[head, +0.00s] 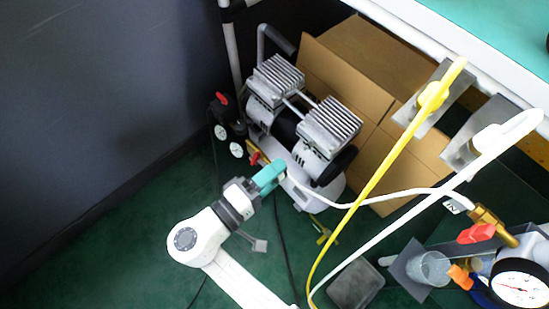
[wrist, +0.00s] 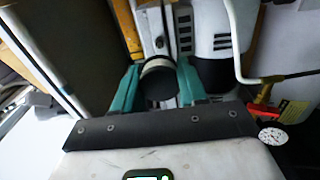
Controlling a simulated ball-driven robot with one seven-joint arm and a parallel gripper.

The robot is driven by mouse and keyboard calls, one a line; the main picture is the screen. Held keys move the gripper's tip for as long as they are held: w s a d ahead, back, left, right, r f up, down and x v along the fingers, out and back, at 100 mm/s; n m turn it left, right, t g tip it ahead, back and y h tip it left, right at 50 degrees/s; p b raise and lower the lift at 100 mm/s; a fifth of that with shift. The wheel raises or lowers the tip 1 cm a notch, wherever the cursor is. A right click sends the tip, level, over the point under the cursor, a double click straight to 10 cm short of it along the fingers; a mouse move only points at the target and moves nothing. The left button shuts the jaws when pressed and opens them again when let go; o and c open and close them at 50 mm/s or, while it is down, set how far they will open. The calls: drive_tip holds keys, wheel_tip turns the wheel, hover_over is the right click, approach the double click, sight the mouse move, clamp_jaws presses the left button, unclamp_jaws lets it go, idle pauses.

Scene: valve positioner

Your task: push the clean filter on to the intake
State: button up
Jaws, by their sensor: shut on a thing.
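My gripper (head: 271,176) is low in front of the compressor (head: 303,125) in the head view, its teal fingers pointing at the compressor's base. In the wrist view my gripper (wrist: 160,76) is shut on the filter (wrist: 158,84), a short round piece with a black end and a pale band. The filter sits between the two teal fingers, with a pale grey part of the compressor (wrist: 152,28) beyond it. The filter is hidden by the fingers in the head view. The intake is hidden behind the filter, and I cannot tell whether the two touch.
Cardboard boxes (head: 345,65) stand behind the compressor. A yellow hose (head: 385,165) and a white hose (head: 400,222) hang on the right. Gauges (head: 228,141) and a red valve handle (head: 222,98) are left of the compressor. Green floor (head: 120,235) is clear at left.

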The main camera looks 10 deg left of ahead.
sight(307, 147)
drive_tip(key=shift+x, duration=2.6)
drive_tip(key=shift+p+x, duration=0.3)
drive_tip(key=shift+x, duration=0.5)
idle(0.5)
drive_tip(key=o, duration=1.1)
drive_tip(key=shift+o, duration=0.2)
